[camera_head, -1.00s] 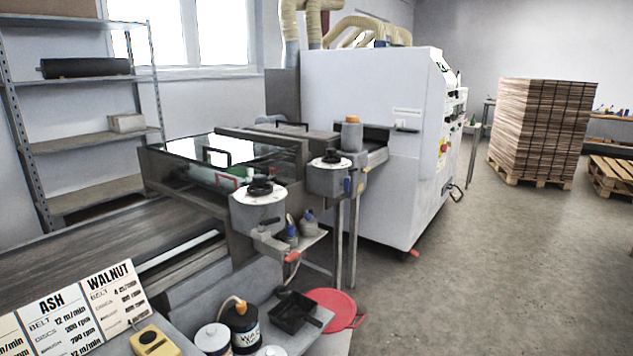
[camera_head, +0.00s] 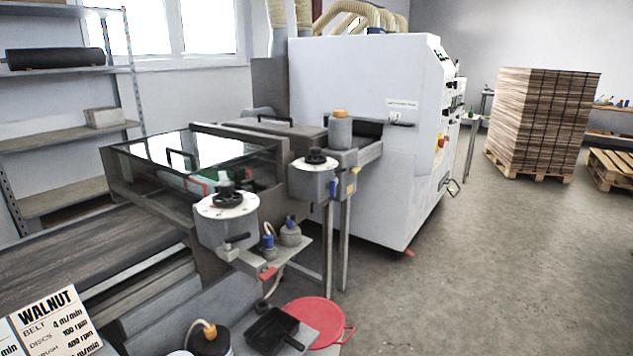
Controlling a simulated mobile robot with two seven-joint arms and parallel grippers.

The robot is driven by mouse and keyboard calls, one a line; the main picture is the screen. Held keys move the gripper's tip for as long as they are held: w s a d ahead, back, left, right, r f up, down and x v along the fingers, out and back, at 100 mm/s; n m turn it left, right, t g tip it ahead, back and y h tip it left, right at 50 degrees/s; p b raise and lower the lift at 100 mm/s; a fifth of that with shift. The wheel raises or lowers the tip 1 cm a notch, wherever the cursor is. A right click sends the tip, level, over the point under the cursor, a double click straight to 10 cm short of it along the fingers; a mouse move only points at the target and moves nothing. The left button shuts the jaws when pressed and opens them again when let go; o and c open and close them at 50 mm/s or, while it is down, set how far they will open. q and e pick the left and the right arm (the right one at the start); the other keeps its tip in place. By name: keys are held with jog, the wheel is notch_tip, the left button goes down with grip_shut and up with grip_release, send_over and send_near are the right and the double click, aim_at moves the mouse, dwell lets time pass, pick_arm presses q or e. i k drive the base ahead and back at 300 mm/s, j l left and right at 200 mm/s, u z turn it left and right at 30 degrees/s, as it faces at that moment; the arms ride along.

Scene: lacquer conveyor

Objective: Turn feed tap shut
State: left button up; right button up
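Several small handles show on the lacquer machine; I cannot tell which is the feed tap or whether it is open. A red handle (camera_head: 268,273) sits at the front edge of a small bracket shelf. A black lever (camera_head: 237,239) is on the front of the nearer grey round housing (camera_head: 226,222), which has a white dial and black knob on top. A blue handle (camera_head: 333,188) and a yellow part (camera_head: 351,187) are beside the second round housing (camera_head: 312,181). Neither of my grippers is in view.
A conveyor belt (camera_head: 90,262) runs in from the left. A big white machine cabinet (camera_head: 345,95) stands behind. The floor to the right is clear up to the pallet stack (camera_head: 540,122).

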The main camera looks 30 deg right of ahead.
aim_at(332, 187)
jog(key=i+l, duration=0.15)
jog(key=l, duration=0.15)
jog(key=i+l+u, duration=0.1)
jog(key=l, duration=0.25)
jog(key=i+l+u, duration=0.1)
jog(key=l, duration=0.2)
jog(key=i+l, duration=0.15)
jog(key=l, duration=0.2)
jog(key=i+l+u, duration=0.1)
jog(key=l, duration=0.25)
